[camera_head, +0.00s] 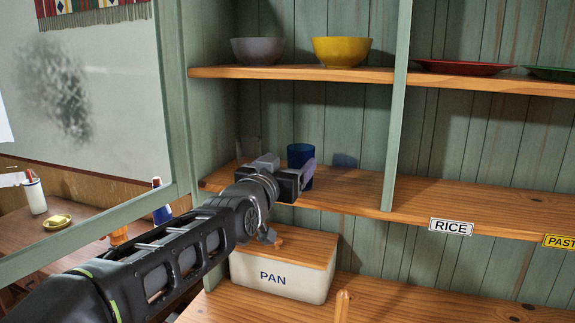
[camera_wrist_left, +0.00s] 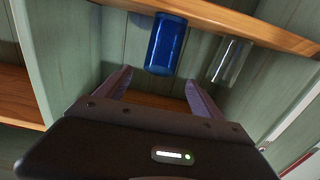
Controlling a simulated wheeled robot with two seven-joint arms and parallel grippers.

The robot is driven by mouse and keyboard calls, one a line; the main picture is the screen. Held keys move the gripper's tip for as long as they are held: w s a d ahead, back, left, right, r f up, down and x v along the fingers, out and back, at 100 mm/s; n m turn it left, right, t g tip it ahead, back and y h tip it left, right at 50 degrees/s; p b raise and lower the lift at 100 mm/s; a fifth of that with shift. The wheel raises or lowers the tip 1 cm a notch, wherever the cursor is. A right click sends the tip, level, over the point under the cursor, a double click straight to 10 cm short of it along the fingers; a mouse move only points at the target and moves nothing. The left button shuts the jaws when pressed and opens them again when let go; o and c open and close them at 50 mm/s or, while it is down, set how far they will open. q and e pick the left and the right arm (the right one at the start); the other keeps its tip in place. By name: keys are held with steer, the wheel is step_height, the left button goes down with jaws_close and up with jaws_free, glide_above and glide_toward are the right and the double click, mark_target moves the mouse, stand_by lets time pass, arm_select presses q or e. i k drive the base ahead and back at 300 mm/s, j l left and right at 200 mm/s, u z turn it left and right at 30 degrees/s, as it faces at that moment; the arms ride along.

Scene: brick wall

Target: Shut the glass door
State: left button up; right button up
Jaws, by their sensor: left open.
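The glass door (camera_head: 178,105) has a green frame and a clear pane and stands open at the left of the green cupboard. The far room shows through its pane. My left gripper (camera_head: 303,176) reaches over the middle shelf at the blue cup (camera_head: 299,153), with the arm crossing in front of the door's lower corner. In the left wrist view the gripper (camera_wrist_left: 160,90) is open, its fingers spread and empty, with the blue cup (camera_wrist_left: 166,44) beyond the fingertips. Whether they touch the cup is unclear. My right gripper is out of view.
A clear glass (camera_wrist_left: 229,61) stands beside the cup on the shelf. A grey bowl (camera_head: 257,51) and a yellow bowl (camera_head: 342,52) stand on the shelf above. A lidded PAN box (camera_head: 282,275) sits below. The shelf stretch right of the cup looks clear.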

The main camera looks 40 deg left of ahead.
mark_target(16, 267)
steer(key=k+l, duration=0.25)
steer(key=k, duration=0.2)
steer(key=k+l, duration=0.25)
steer(key=k, duration=0.25)
